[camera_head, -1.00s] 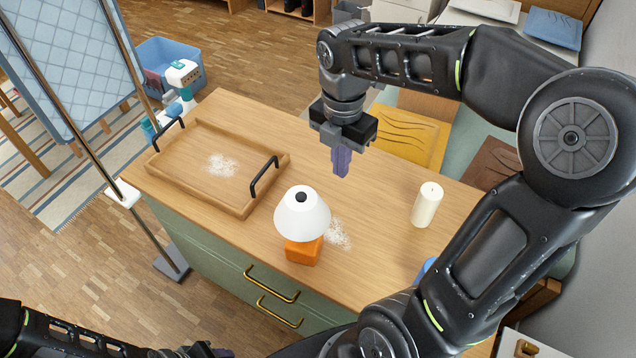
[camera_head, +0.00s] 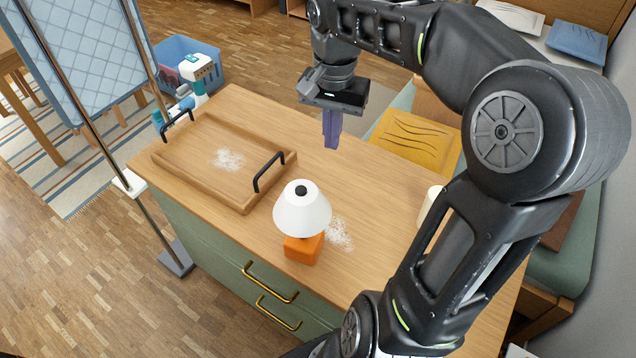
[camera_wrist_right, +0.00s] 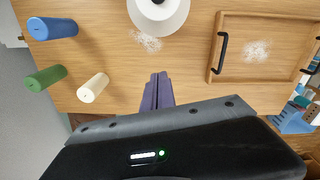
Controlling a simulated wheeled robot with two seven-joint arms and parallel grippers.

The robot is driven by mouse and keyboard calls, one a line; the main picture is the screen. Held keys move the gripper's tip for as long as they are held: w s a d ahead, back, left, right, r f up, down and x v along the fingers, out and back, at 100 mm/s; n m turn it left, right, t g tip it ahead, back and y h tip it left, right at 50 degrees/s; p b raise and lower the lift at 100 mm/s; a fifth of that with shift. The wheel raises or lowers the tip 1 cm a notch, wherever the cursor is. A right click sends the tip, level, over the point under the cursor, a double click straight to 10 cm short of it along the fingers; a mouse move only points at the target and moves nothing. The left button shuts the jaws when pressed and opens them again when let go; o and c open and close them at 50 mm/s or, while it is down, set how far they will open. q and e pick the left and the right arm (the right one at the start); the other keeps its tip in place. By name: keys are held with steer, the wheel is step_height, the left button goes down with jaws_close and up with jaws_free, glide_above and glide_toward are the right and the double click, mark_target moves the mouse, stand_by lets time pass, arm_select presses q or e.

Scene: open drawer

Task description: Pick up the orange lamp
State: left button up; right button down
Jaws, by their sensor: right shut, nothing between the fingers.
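The orange lamp has an orange block base (camera_head: 304,249) and a white cone shade (camera_head: 302,211). It stands upright on the wooden top of the green cabinet, near the front edge. In the right wrist view its shade (camera_wrist_right: 160,14) is cut by the top edge. My right gripper (camera_head: 332,146) hangs above the back part of the cabinet top, behind the lamp and apart from it. Its purple fingers point down and are shut, with nothing between them; they also show in the right wrist view (camera_wrist_right: 157,85). My left gripper is not in view.
A wooden tray (camera_head: 246,207) with black handles lies left of the lamp. White powder (camera_head: 340,236) is spread beside the lamp. A white candle (camera_head: 432,203) is partly behind my right arm. Blue (camera_wrist_right: 52,29) and green (camera_wrist_right: 46,78) cylinders stand near it. Brass handles (camera_head: 270,282) front the drawers.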

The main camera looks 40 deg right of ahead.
steer(key=shift+m, duration=0.8)
steer(key=shift+f, duration=0.15)
steer(key=s+a+f+p, duration=0.1)
steer(key=a+f, duration=0.2)
steer(key=f, duration=0.6)
steer(key=shift+s+a+f, duration=0.3)
steer(key=shift+a+f, duration=0.05)
